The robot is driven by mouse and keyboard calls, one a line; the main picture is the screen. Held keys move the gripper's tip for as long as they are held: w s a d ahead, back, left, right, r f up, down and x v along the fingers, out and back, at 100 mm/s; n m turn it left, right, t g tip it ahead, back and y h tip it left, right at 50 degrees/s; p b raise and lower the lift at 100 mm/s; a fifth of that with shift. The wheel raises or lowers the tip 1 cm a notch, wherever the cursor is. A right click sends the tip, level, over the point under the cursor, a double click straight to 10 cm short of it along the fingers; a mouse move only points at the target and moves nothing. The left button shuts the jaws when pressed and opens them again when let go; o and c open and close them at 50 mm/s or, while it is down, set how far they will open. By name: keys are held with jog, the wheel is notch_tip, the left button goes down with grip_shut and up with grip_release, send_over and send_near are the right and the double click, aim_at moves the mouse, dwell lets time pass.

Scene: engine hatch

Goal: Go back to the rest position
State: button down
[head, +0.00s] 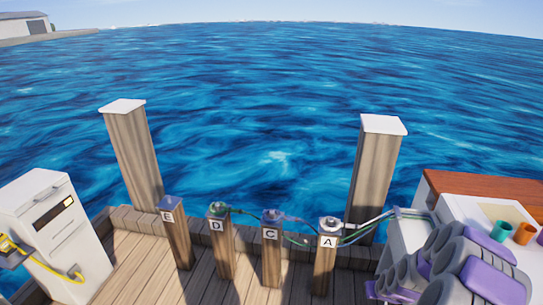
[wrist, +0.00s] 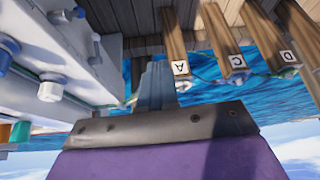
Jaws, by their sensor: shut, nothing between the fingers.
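My gripper (wrist: 157,78) shows in the wrist view as grey fingers pressed together, with nothing between them. Behind the fingers are a dark grey bracket and a purple body. The wrist picture is upside down, and the fingertips appear beside the post marked A (wrist: 179,52), with no clear contact. In the head view my purple and grey arm is folded at the lower right; I cannot make out the fingertips there.
Wooden posts marked E (head: 176,235), D (head: 222,250), C (head: 271,255) and A (head: 326,265) stand on the dock, with cables strung between several. A white cabinet (head: 480,210) with cups stands right, a white pedestal (head: 45,225) left.

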jog(key=s+a+r+n+g+y, duration=0.1)
jog(key=s+a+r+g, duration=0.1)
jog(key=s+a+r, duration=0.55)
jog(key=s+a+r+n+g, duration=0.1)
jog(key=s+a+r, duration=0.3)
jog(key=a+r, duration=0.6)
jog(key=s+a+r+g, duration=0.2)
jog(key=s+r, duration=0.4)
jog(key=s, duration=0.6)
jog(key=s+a+r+g, duration=0.2)
jog(key=s+r, duration=0.4)
jog(key=s, duration=0.6)
jog(key=shift+s+a+m+h, duration=0.3)
jog(key=shift+s, duration=0.05)
